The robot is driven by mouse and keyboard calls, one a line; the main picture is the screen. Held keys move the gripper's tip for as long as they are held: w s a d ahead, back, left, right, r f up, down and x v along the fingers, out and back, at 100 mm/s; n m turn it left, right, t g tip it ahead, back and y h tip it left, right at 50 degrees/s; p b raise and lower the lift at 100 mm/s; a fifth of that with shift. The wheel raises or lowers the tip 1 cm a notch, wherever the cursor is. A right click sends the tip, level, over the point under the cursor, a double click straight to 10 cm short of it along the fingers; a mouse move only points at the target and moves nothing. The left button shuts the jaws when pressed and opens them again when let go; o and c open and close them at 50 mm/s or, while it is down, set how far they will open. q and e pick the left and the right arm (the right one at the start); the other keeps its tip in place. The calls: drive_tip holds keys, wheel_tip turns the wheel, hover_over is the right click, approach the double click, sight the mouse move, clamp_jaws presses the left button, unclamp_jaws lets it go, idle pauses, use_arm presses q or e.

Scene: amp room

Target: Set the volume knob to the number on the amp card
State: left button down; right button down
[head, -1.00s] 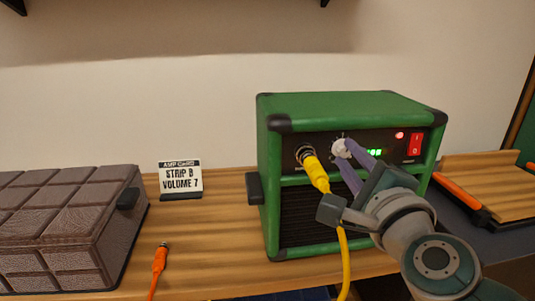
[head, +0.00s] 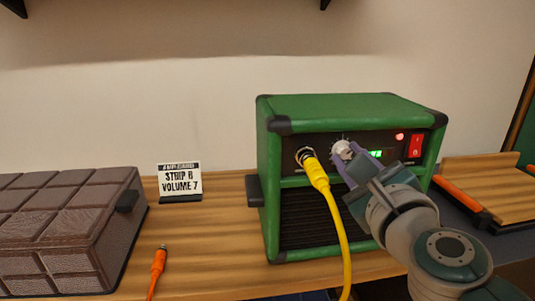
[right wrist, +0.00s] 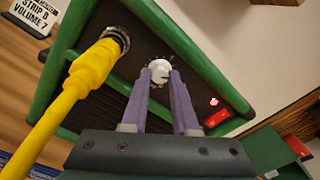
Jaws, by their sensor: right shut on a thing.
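The green amp (head: 350,108) stands on the wooden bench. Its white volume knob (head: 341,149) is on the front panel, between the yellow plug and a small green display (head: 376,154) whose digits I cannot read. My right gripper (head: 350,155) is shut on the knob; in the right wrist view its purple fingers (right wrist: 160,82) press on both sides of the knob (right wrist: 160,68). The amp card (head: 180,181) left of the amp reads "STRIP B VOLUME 7". My left gripper is not in view.
A yellow cable plug (head: 316,172) sits in the jack left of the knob. A red power switch (head: 415,146) and lit red lamp (head: 399,137) are at the right. An orange plug (head: 158,262) and brown padded case (head: 65,225) lie left.

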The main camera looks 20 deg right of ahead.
idle(0.4)
drive_tip(key=c, duration=0.7)
unclamp_jaws()
drive_tip(key=b+v, duration=0.1)
drive_tip(key=v, duration=0.9)
drive_tip(key=shift+r, duration=0.1)
